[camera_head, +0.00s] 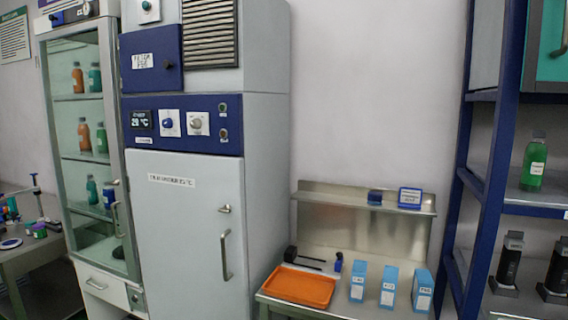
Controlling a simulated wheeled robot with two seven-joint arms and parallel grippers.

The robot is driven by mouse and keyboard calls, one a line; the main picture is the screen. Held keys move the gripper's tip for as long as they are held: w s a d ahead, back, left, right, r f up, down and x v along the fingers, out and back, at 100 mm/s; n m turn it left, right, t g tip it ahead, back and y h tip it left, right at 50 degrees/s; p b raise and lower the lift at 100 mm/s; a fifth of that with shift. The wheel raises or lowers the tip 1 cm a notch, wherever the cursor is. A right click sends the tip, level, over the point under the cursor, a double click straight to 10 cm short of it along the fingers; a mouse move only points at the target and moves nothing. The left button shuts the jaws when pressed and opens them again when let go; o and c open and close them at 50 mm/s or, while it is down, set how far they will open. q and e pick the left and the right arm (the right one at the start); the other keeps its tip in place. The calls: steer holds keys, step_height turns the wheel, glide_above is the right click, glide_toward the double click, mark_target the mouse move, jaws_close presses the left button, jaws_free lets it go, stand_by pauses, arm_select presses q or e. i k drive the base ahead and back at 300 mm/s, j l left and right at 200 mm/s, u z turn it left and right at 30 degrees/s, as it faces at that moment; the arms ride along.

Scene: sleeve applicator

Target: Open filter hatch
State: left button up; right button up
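A small blue hatch (152,77) is at the upper left of the tall grey cabinet in the head view. It carries a white label whose first word looks like "FILTER", though the text is blurred. A dark round knob (168,65) is on its right side. The hatch appears closed, lying flat against the cabinet front. A black louvred vent (209,34) is just right of it. Neither of my grippers is in view.
The grey cabinet (187,240) has a closed door with handles and a blue control panel (229,138). A glass-fronted cabinet (90,262) with bottles stands left. A steel bench (345,305) with an orange tray (300,287) and blue boxes stands right. Blue shelving (486,180) is far right.

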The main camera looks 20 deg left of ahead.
mark_target(151, 60)
steer(key=u, duration=1.4)
